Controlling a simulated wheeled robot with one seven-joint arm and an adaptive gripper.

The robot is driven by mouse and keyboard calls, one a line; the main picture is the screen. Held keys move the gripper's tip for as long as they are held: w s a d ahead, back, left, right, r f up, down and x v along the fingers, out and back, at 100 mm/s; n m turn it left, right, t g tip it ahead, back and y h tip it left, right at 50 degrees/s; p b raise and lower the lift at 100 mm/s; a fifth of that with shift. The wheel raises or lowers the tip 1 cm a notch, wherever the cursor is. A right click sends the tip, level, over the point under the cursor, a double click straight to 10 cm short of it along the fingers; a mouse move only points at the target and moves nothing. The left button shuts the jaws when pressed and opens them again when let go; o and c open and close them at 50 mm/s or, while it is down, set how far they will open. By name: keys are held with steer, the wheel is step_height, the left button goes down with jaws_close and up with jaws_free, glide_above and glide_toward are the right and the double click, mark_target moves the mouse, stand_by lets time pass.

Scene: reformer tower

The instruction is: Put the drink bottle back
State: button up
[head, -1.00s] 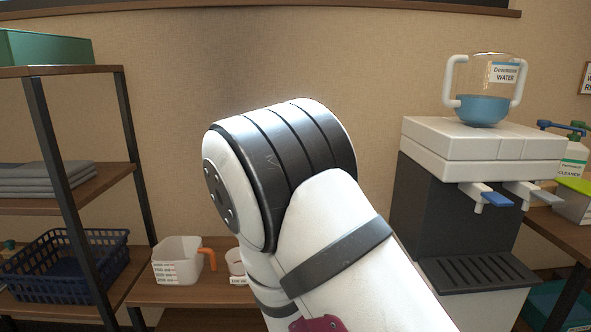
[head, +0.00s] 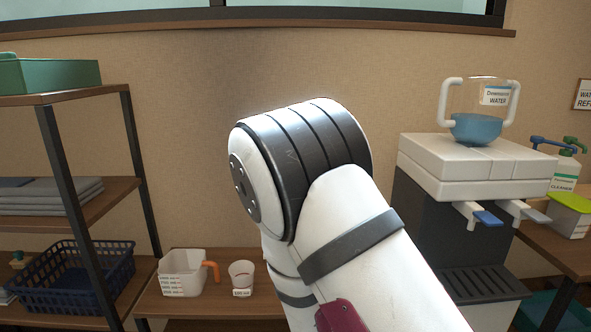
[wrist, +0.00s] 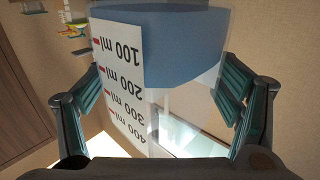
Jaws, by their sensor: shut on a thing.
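My gripper (wrist: 160,90) shows in the wrist view with a dark green padded finger on each side. It is shut on a clear container with blue liquid (wrist: 165,50) in it. A white label (wrist: 120,85) on the container carries marks from 100 to 400 ml, upside down in this view. I cannot tell whether this container is the drink bottle. In the head view my arm hides the gripper and what it holds. No other thing is clearly a drink bottle.
A shelf rack (head: 130,150) with a blue basket (head: 80,290) stands left. A low shelf holds a white jug (head: 183,272) and a small cup (head: 241,278). A dispenser (head: 470,180) bearing a water vessel (head: 478,128) stands right, beside cleaner bottles (head: 563,172).

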steer(key=r+n+t+y+p, duration=0.1)
steer(key=r+y+p, duration=0.1)
steer(key=p, duration=0.1)
steer(key=w+r+n+t+y+p, duration=0.1)
steer(key=r+p, duration=0.1)
steer(key=r, duration=0.1)
steer(key=w+r+n+t+y+p, duration=0.1)
steer(key=r+n+y+p, duration=0.1)
steer(key=p, duration=0.1)
steer(key=shift+w+r+y+p, duration=0.15)
steer(key=shift+w+y+p, duration=0.1)
steer(key=shift+y+p, duration=0.1)
steer(key=r+n+y+p, duration=0.1)
steer(key=p, duration=0.1)
steer(key=r+n+y+p, duration=0.1)
steer(key=y+p, duration=0.1)
steer(key=shift+s+a+t, duration=0.15)
steer(key=shift+s+t, duration=0.2)
steer(key=shift+t, duration=0.05)
steer(key=s+n+y+p, duration=0.1)
steer(key=p, duration=0.1)
steer(key=r+y+p, duration=0.1)
steer(key=shift+s+a+r+n+y+p, duration=0.1)
steer(key=shift+s+a+n+y+p, duration=0.05)
steer(key=shift+s+n+y+p, duration=0.25)
steer(key=shift+a, duration=0.15)
steer(key=shift+d, duration=0.2)
steer(key=shift+a, duration=0.1)
